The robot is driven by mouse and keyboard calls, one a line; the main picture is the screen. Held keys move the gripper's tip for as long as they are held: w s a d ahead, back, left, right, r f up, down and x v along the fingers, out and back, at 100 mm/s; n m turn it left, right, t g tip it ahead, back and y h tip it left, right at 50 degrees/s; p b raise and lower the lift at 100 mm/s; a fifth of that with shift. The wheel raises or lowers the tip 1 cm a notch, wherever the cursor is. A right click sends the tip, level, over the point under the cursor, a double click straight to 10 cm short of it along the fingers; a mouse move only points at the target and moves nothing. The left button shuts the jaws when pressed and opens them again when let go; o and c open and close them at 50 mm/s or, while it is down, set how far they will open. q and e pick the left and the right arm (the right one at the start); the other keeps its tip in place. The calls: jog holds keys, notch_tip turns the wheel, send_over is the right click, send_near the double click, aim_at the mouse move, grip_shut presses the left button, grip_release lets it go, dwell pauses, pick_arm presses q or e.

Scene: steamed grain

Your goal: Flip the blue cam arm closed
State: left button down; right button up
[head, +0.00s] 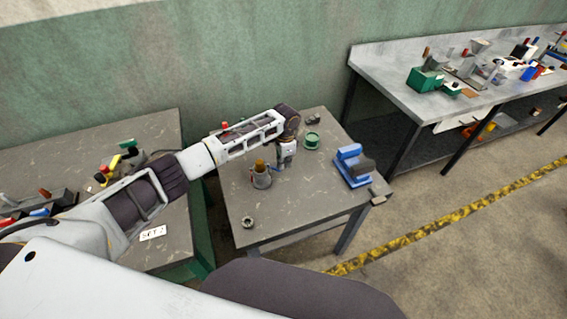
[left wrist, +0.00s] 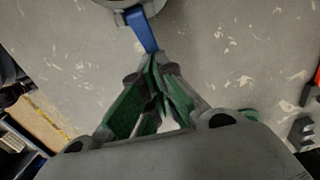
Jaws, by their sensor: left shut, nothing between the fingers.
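The blue cam arm (left wrist: 145,32) shows at the top of the left wrist view as a short blue bar joined to a round grey part (left wrist: 122,3), which is cut off by the picture edge. My left gripper (left wrist: 157,68) has its green-padded fingers shut and empty. Its tips are just below the free end of the blue bar in that view; I cannot tell whether they touch. In the head view my left gripper (head: 285,160) points down over the middle table, beside a grey cylindrical fixture (head: 262,179) with an orange-brown top. The cam arm is not clear there. My right gripper is not in view.
A blue vise-like block (head: 352,168) stands at the table's right. A green round part (head: 312,139) sits behind the gripper, and a small grey ring (head: 248,222) lies near the front left. The table's front middle (head: 295,208) is clear.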

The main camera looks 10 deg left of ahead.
pick_arm(q)
jog(key=shift+f+g+y, duration=0.55)
jog(key=shift+g+y, duration=0.05)
jog(key=shift+y, duration=0.3)
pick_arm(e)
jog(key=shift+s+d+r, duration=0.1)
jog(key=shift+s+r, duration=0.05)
pick_arm(q)
jog(key=shift+a+f, duration=0.1)
jog(key=shift+f, duration=0.3)
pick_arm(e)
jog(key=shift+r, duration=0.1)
pick_arm(q)
jog(key=shift+s+f+p, duration=0.15)
jog(key=shift+f+p, duration=0.15)
jog(key=shift+f, duration=0.15)
jog(key=shift+s+a+f, duration=0.1)
jog(key=shift+a+f, duration=0.2)
jog(key=shift+f, duration=0.05)
jog(key=shift+s+a+f, duration=0.1)
jog(key=shift+a, duration=0.15)
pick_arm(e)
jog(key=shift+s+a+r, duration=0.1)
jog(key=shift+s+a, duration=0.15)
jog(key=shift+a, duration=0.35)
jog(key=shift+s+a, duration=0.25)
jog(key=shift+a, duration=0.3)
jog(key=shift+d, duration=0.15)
